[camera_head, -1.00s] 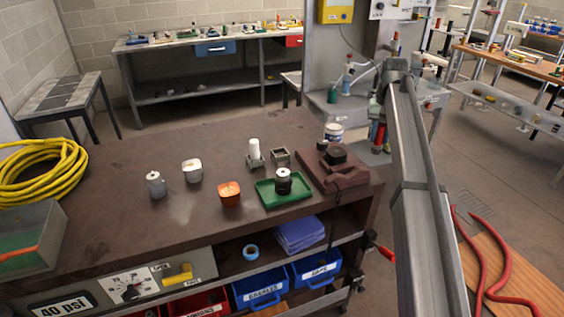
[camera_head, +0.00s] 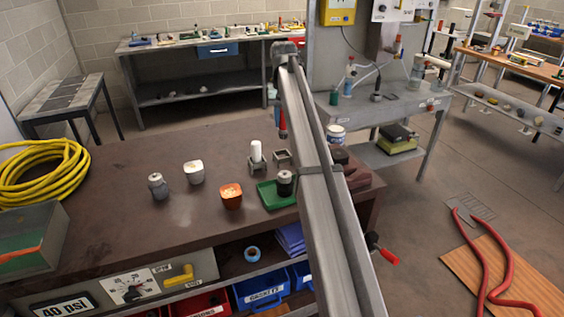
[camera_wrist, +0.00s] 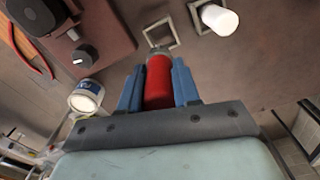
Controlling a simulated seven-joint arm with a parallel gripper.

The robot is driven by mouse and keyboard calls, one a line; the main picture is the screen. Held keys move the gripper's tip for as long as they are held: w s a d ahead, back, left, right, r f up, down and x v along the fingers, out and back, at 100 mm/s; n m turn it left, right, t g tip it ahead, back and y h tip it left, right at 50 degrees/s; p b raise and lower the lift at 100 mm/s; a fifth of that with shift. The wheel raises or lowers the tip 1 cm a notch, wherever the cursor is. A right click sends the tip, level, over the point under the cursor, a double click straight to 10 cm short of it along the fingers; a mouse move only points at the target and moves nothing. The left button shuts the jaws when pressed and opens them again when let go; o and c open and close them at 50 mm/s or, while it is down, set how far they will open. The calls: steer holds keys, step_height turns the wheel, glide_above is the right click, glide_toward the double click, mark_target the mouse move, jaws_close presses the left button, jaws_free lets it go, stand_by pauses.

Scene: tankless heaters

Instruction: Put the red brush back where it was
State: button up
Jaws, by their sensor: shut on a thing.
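The red brush (camera_wrist: 158,82) is a red cylinder with a pale metallic part at its far end. My gripper (camera_wrist: 157,70) is shut on it, with a blue finger on either side. In the head view the red brush (camera_head: 282,122) hangs upright below my arm, above the back right part of the brown bench (camera_head: 130,215). An empty square metal holder (camera_head: 281,157) stands on the bench below it. In the wrist view this holder (camera_wrist: 161,34) lies just beyond the brush's far end. My arm hides part of the bench's right side.
A second square holder (camera_head: 257,168) beside it holds a white cylinder (camera_head: 256,150). The bench's back left is clear.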

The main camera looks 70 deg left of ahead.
mark_target(282, 138)
steer(key=shift+s+f, duration=0.2)
steer(key=shift+f, duration=4.75)
steer(key=shift+f, duration=0.2)
steer(key=o, duration=1.1)
steer(key=shift+c, duration=0.2)
step_height(282, 138, up, 12)
steer(key=shift+r, duration=0.2)
